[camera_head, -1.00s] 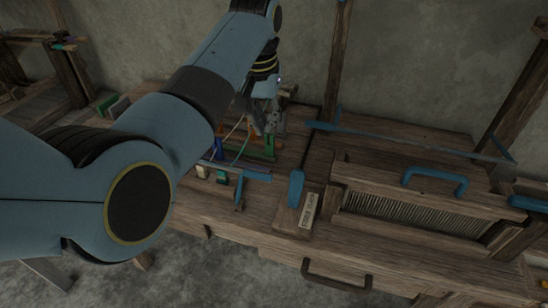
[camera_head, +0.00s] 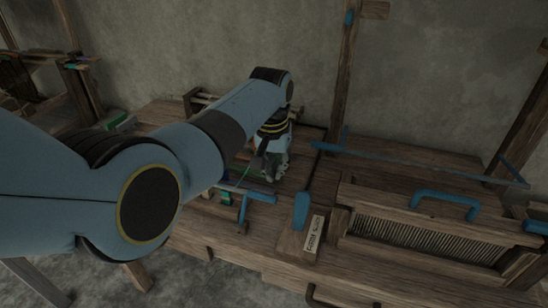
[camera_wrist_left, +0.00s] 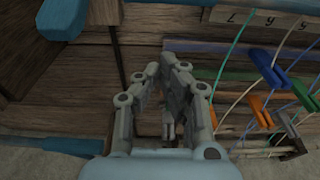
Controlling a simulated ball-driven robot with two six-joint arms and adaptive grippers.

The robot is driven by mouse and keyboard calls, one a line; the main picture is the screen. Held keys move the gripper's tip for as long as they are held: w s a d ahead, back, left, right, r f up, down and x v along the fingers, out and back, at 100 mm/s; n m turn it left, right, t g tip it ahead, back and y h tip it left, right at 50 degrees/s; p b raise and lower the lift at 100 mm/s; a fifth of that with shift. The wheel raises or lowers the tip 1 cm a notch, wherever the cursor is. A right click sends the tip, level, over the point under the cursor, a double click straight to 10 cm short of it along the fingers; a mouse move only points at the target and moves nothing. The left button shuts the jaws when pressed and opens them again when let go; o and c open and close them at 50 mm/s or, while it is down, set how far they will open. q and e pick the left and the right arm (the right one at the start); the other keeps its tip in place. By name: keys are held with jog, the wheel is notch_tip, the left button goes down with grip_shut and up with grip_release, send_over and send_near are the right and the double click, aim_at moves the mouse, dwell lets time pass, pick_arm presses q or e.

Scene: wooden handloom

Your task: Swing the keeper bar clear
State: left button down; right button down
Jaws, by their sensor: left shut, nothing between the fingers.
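A long, thin bar (camera_head: 420,165), blue at its left end and greyer to the right, spans the back of the wooden bench above the slatted frame. A blue bar with a downward arm (camera_head: 245,197) lies at the bench's front left. I cannot tell for sure which one is the keeper bar. My left gripper (camera_head: 272,174) is low over the bench, left of a blue-topped lever (camera_head: 302,210) and behind the front-left bar. In the left wrist view, the gripper (camera_wrist_left: 169,66) is shut and empty, with wooden boards beyond. My right gripper is not in view.
A slatted frame (camera_head: 425,237) with a blue handle (camera_head: 447,200) fills the right. A label plate (camera_head: 314,234) lies beside the lever. In the left wrist view, blue, green and orange clips (camera_wrist_left: 263,65) on cords hang close right of the fingers, under a numbered strip (camera_wrist_left: 262,18).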

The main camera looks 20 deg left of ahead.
pick_arm(q)
jog(key=shift+s+f, duration=0.15)
jog(key=shift+f, duration=0.45)
jog(key=s+p, duration=0.1)
jog(key=s+r+p, duration=0.1)
jog(key=s, duration=0.1)
jog(key=shift+s+p, duration=0.25)
jog(key=shift+p, duration=0.1)
jog(key=shift+a, duration=0.15)
